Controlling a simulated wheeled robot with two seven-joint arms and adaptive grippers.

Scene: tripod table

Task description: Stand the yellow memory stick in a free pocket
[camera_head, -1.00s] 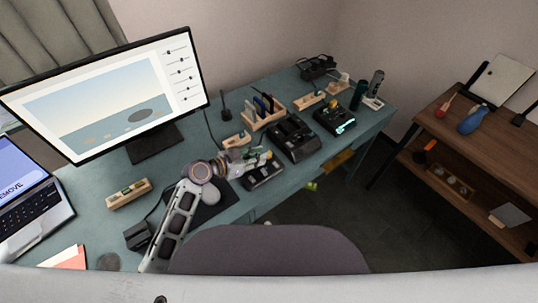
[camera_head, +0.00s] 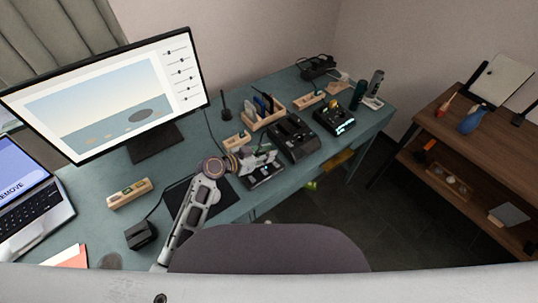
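My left gripper (camera_head: 267,157) is over the dark device (camera_head: 264,174) near the front edge of the desk, with my arm coming up from the lower left. Its fingers are small and blurred, so I cannot tell whether they are open or shut, or whether they hold anything. I cannot make out the yellow memory stick with certainty. Small wooden holders stand on the desk: one at the left (camera_head: 130,193), one behind my gripper (camera_head: 237,140), and one at the back right (camera_head: 310,99). Their pockets are too small to read. My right gripper is not in view.
A large monitor (camera_head: 110,95) and a laptop (camera_head: 35,208) take up the left. A wooden rack (camera_head: 263,117) with upright items and black docks (camera_head: 293,138) crowd the middle. A chair back (camera_head: 265,250) stands in front. A brown shelf (camera_head: 465,140) is at the right.

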